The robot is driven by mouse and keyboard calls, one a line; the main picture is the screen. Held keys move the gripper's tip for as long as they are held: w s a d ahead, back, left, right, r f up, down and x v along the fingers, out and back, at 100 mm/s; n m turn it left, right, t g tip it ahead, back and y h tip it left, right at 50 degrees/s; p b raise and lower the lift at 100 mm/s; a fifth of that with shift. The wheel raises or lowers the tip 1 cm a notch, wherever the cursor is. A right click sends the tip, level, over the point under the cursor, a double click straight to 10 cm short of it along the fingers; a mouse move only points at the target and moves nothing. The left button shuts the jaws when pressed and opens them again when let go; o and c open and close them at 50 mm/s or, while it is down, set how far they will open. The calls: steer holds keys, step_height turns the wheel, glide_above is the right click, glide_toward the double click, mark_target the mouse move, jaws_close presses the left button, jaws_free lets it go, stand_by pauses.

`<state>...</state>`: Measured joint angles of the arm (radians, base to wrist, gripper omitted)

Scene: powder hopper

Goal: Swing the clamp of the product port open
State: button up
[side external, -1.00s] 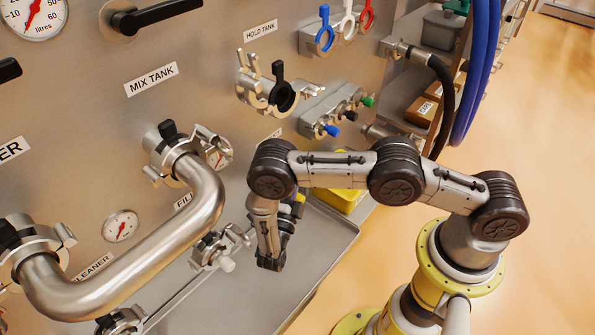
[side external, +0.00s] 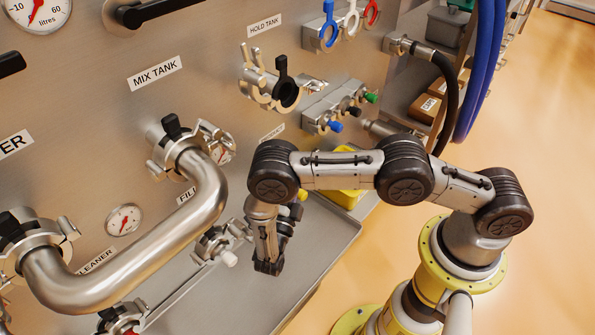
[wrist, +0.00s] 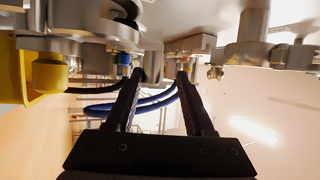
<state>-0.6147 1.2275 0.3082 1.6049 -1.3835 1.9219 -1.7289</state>
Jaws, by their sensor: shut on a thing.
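In the wrist view, the two dark fingers of my gripper (wrist: 162,74) reach up to steel port fittings on the panel. Their tips stand a little apart, on a small grey part that I take to be the product port clamp (wrist: 154,62); the fingers hide much of it. A steel fitting (wrist: 195,43) lies just right of the tips. In the side view, my wrist (side external: 268,265) hangs low in front of the panel, and my arm hides the port there. The label above it (side external: 271,132) is partly covered by my arm.
A large bent steel pipe (side external: 205,205) lies left of my arm, with a clamped fitting (side external: 215,243) nearer. The hold tank port (side external: 270,92) is above. Open floor (side external: 545,200) lies to the right.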

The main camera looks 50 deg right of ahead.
step_height(320, 180, up, 5)
stand_by(0.7)
